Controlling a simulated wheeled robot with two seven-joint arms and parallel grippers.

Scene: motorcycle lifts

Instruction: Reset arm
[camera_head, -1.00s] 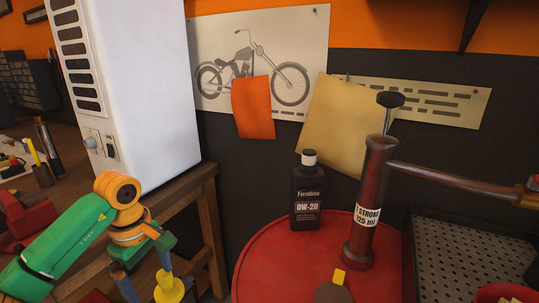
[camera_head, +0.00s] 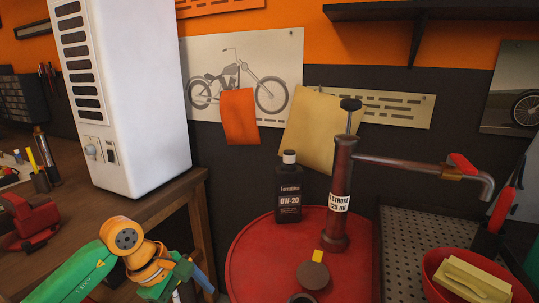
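My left arm, green with orange joints, comes in at the lower left. My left gripper (camera_head: 190,284) is at the bottom edge, in front of the wooden bench's corner and left of the red drum. Its fingertips are partly cut off by the frame, so I cannot tell how wide it stands or whether anything is in it. My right arm and gripper are not in view.
A red drum (camera_head: 258,262) bears a black oil bottle (camera_head: 288,190) and an upright hand pump (camera_head: 338,195) with a spout to the right. A white cabinet (camera_head: 140,100) stands on the wooden bench (camera_head: 165,202). A red bin (camera_head: 437,272) sits at the lower right.

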